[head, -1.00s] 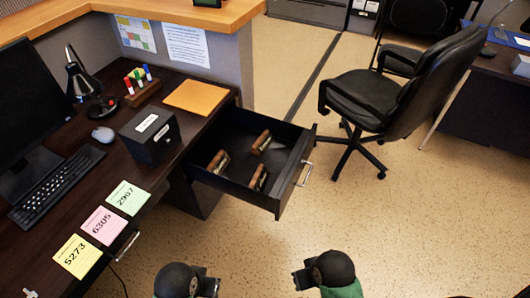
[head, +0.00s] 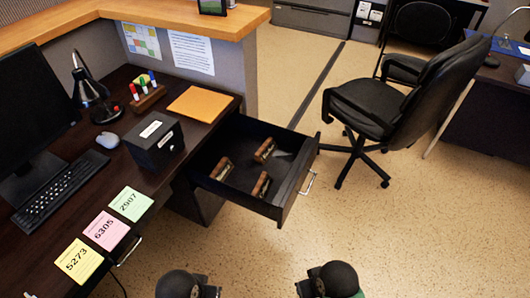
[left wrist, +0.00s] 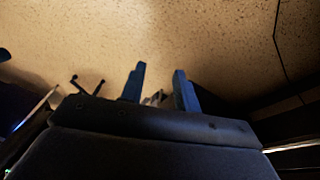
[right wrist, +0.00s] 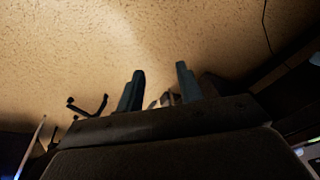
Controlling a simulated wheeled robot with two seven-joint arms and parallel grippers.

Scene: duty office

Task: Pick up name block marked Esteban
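Three brown name blocks lie in the open desk drawer (head: 236,188): a left one (head: 221,169), a back one (head: 264,150) and a front one (head: 261,185). Their lettering is too small to read, so I cannot tell which is marked Esteban. My arms show at the bottom of the head view, in front of the drawer and apart from it. The left gripper (left wrist: 158,85) has its two blue fingers spread with nothing between them. The right gripper (right wrist: 160,85) also has its fingers spread and empty.
The desk holds a black box (head: 154,140), an orange envelope (head: 200,103), a marker holder (head: 148,98), a mouse (head: 107,140), a keyboard (head: 60,190) and sticky notes (head: 106,230). An office chair (head: 395,95) stands right of the drawer. The floor (head: 400,235) in front is clear.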

